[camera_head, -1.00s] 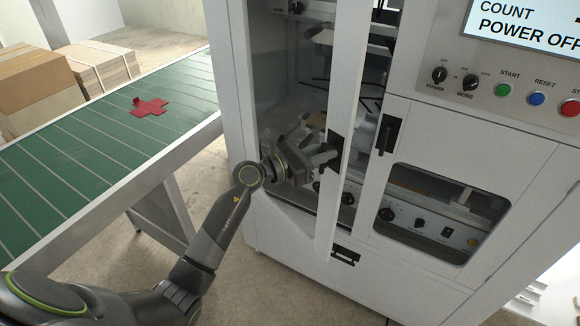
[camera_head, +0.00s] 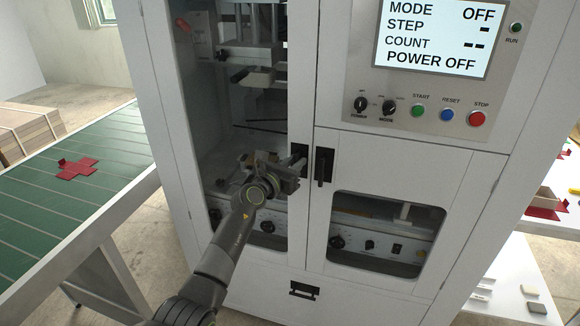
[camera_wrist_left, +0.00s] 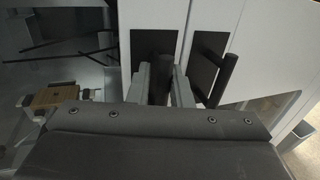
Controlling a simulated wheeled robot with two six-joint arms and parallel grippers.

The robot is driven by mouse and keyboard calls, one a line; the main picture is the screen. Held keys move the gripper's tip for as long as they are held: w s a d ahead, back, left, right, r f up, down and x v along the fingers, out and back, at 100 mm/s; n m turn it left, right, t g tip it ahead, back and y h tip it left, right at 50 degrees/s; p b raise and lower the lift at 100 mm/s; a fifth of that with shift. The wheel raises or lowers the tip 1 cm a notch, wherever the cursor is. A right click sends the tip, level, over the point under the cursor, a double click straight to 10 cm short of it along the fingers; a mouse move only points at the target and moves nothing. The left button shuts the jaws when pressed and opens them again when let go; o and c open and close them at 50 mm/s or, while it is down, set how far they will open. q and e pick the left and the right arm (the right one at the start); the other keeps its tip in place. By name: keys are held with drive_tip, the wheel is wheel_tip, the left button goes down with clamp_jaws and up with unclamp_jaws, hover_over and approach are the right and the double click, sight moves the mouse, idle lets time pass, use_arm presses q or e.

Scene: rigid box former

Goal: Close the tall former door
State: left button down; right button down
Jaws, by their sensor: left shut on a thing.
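The tall former door (camera_head: 303,85) has a white frame around a big window, and the machine's inside shows through it. Its free edge stands beside the fixed front, close to the dark handle (camera_head: 323,166) of the small lower door. A thin line shows between them; I cannot tell if it is fully flush. My left gripper (camera_head: 292,172) is at the tall door's edge, shut on its dark handle (camera_head: 299,153). In the left wrist view the handle (camera_wrist_left: 156,72) sits between the two grey fingers. My right gripper is not in view.
The control panel (camera_head: 432,60) reads power off. A green conveyor (camera_head: 100,140) with a red cross-shaped blank (camera_head: 77,168) stands at the left. A white table (camera_head: 510,285) with small items is at the right. Bare floor shows between conveyor and machine.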

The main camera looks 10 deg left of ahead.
use_arm(q)
drive_tip(key=shift+d+r, duration=0.2)
drive_tip(key=shift+r, duration=0.2)
drive_tip(key=c, duration=1.6)
unclamp_jaws()
drive_tip(key=shift+w, duration=0.1)
drive_tip(key=shift+o, duration=0.3)
drive_tip(key=shift+d, duration=0.2)
drive_tip(key=shift+a+f, duration=0.15)
drive_tip(key=shift+f, duration=0.1)
drive_tip(key=v, duration=1.7)
